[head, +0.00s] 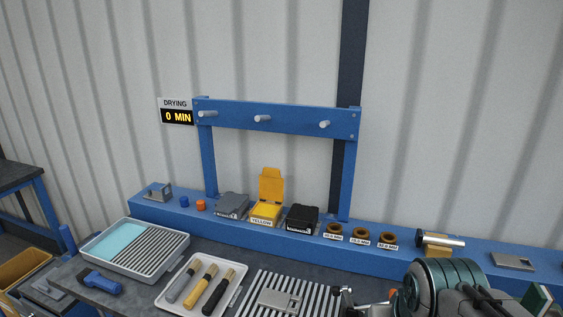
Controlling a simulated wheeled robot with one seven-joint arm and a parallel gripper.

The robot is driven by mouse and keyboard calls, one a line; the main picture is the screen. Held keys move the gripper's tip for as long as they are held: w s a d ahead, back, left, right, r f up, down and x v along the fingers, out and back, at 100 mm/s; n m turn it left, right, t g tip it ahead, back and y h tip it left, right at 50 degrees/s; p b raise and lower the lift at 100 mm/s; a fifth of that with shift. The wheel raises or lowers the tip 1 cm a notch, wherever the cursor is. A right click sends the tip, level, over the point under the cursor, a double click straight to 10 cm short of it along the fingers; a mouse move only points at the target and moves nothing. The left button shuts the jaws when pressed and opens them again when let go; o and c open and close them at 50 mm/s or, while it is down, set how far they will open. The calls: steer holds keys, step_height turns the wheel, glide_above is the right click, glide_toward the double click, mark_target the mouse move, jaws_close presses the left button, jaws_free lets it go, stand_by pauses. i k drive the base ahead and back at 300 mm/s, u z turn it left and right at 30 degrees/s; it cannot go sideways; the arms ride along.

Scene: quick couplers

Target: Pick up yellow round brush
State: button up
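The yellow round brush (203,284) lies in a white tray (240,271) at the front of the bench, left of the picture's middle. It has a yellow handle and a pale bristle end toward the back. It lies between a grey-handled brush (182,281) and a black-handled brush (218,291). Nothing covers it. Part of my arm shows at the lower right, well apart from the tray. My gripper's fingers cannot be made out in this view.
A tray with blue liquid and a ribbed part (166,257) and a blue-handled tool (100,283) are on the left. A slotted mat (317,298) holds a metal plate (279,299). Behind, a blue ledge carries grey, yellow (266,210) and black containers and brown rings.

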mark_target(188, 303)
steer(key=u, duration=1.25)
